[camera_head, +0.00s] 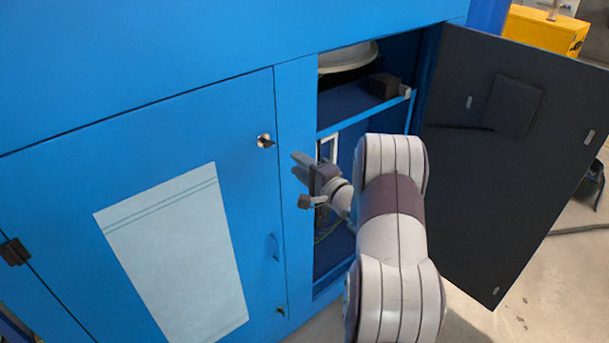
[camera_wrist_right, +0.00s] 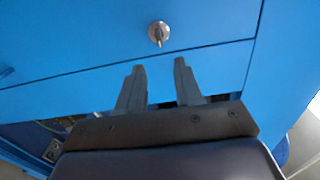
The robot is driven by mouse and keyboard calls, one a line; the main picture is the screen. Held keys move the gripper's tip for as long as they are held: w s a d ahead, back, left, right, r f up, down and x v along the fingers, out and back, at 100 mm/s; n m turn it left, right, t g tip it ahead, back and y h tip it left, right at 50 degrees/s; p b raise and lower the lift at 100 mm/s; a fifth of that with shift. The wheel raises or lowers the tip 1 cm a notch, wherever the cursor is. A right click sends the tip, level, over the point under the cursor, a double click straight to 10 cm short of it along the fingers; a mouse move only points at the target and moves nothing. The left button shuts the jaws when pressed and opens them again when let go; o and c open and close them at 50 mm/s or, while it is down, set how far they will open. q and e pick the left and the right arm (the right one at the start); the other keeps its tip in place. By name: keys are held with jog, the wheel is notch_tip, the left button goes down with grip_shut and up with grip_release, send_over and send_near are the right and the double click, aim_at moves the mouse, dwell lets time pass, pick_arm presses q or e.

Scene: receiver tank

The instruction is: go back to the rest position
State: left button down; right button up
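My right gripper (camera_head: 301,180) is in front of the blue cabinet (camera_head: 294,120), by the narrow post between the closed left door (camera_head: 70,180) and the open compartment. Its two fingers are apart with nothing between them. In the right wrist view the gripper (camera_wrist_right: 159,66) shows two spread dark fingers pointing at a blue panel. A round metal lock (camera_wrist_right: 158,33) sits on that panel just beyond the fingertips, apart from them. My left gripper is not in view.
The right door (camera_head: 490,140) stands wide open, its dark inner face showing. Inside the compartment, a shelf (camera_head: 345,105) carries a dark box (camera_head: 383,86) and a pale rounded thing (camera_head: 347,56). My right arm hides part of the opening. Pale floor (camera_head: 560,285) lies to the right.

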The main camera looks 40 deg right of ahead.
jog(key=shift+s, duration=0.75)
